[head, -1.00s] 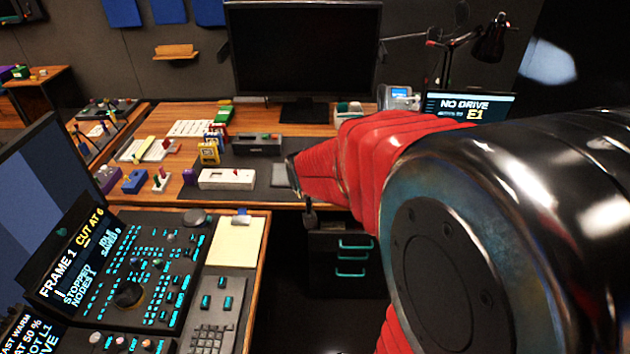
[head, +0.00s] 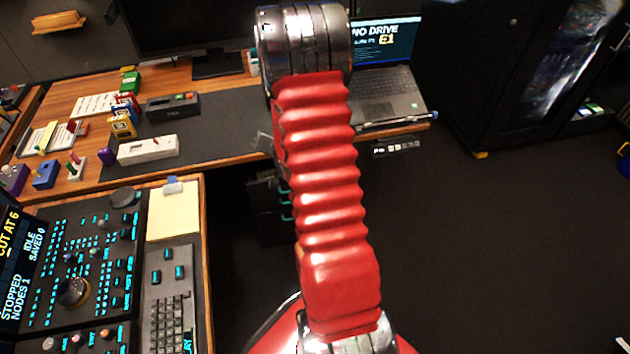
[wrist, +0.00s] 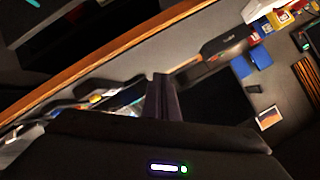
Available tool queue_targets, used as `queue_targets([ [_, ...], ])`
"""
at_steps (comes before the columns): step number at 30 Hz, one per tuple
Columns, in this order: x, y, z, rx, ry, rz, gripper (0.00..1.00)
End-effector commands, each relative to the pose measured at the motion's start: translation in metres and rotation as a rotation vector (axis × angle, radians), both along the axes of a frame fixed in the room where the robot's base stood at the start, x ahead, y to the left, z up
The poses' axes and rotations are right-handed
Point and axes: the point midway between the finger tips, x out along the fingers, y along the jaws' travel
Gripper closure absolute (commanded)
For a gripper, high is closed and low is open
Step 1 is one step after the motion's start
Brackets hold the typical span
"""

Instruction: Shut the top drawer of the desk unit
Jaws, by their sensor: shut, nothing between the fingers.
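The dark desk unit (head: 262,207) stands under the desk in the head view, largely hidden behind my red arm. Parts of its teal handles (head: 285,195) show beside the arm. How far the top drawer stands out cannot be told. My gripper is hidden in the head view. In the wrist view its dark fingers (wrist: 163,97) are together and empty. A teal bar (wrist: 20,3) shows at the top left corner there, cut off by the frame; I cannot tell whether it is a drawer handle.
The desk's wooden edge (wrist: 110,58) crosses the wrist view diagonally. In the head view, a laptop (head: 385,92) sits at the desk's right end. A control console (head: 75,240) with a notepad (head: 173,218) stands at left. The dark floor (head: 500,250) at right is clear.

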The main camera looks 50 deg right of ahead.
Motion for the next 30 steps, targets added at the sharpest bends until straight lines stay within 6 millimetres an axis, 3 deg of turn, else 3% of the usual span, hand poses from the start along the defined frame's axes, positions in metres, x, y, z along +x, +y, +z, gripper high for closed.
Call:
queue_targets([
  [3,-0.009,-0.017,-0.029,0.044,-0.052,-0.039,1.0],
  [15,-0.05,-0.054,-0.108,0.192,-0.261,-0.15,1.0],
  [23,-0.092,-0.064,-0.157,0.299,-0.414,-0.225,1.0],
  [30,-0.139,-0.063,-0.197,0.399,-0.571,-0.298,1.0],
])
